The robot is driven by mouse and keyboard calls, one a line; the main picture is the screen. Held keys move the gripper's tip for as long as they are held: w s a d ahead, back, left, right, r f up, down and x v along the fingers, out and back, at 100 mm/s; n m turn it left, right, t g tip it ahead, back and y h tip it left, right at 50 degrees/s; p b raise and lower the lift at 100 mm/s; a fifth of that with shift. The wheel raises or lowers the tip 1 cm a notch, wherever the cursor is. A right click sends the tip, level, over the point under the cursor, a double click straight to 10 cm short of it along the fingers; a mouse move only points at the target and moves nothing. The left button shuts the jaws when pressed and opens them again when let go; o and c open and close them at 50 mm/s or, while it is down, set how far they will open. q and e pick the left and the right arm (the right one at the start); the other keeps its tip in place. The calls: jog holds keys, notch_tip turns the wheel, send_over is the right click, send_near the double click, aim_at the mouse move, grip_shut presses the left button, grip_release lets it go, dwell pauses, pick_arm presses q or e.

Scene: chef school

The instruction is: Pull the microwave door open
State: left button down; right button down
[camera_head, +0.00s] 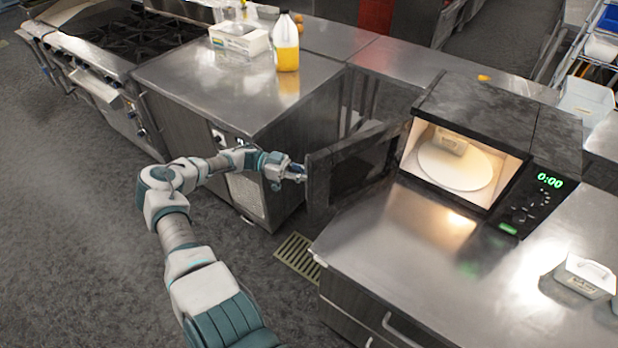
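The black microwave (478,130) stands on the steel counter at the right. Its door (355,170) is swung wide open to the left, past the counter's left edge. The lit inside shows a round turntable (455,170) with a small pale box-like item (451,141) on it. My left gripper (298,172) is at the outer free edge of the door, touching or very close to it. Its fingers are small and partly hidden, so I cannot tell whether they are open or shut. My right gripper is out of view.
The steel counter (400,255) in front of the microwave is clear. A white container with a handle (584,275) sits at its right. A steel cabinet (190,75) with a yellow-filled jug (287,45) and a white box (239,38) stands left, beside a stove (125,35).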

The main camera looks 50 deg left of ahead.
pick_arm(q)
jog(key=shift+f, duration=0.1)
jog(key=c, duration=1.1)
grip_release()
jog(key=shift+c, duration=0.2)
jog(key=v, duration=1.2)
jog(key=shift+a, duration=0.15)
jog(key=shift+w, duration=0.1)
